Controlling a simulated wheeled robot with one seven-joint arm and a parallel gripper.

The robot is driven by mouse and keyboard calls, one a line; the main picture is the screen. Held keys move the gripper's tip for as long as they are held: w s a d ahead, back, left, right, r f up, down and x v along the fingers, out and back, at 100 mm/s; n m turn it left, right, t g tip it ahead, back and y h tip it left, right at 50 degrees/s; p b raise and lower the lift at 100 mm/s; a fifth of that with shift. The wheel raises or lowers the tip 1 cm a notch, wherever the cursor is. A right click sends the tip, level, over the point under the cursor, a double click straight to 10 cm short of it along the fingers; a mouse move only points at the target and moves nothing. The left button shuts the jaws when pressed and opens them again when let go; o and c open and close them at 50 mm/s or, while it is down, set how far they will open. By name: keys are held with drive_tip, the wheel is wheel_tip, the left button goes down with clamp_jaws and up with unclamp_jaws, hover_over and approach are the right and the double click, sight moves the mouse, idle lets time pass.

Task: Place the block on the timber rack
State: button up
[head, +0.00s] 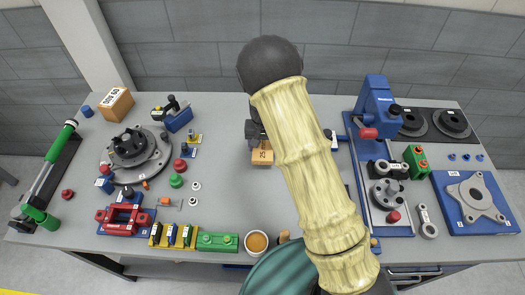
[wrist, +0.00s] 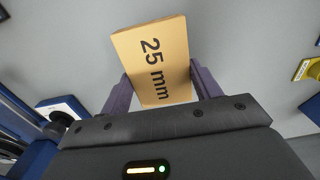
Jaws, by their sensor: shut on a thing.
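A tan wooden block (head: 262,157) marked 25 shows near the middle of the table in the head view. In the wrist view the block (wrist: 155,62) reads "25 mm" and sits between the two purple-grey fingers. My gripper (wrist: 161,90) is shut on it, with a finger against each side. In the head view my gripper (head: 257,141) is partly hidden behind my arm. I cannot tell whether the block touches the table. I cannot pick out a timber rack for certain; my arm covers part of the table right of the block.
A wooden box (head: 115,104) stands at the back left. A round grey fixture (head: 136,155) and a red vise (head: 125,219) are on the left. A blue press (head: 377,110) and a blue plate (head: 475,203) are on the right. Table left of the block is fairly clear.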

sight(263, 147)
wheel_tip(263, 147, up, 7)
drive_tip(key=shift+f+b, duration=0.1)
drive_tip(key=shift+b, duration=0.4)
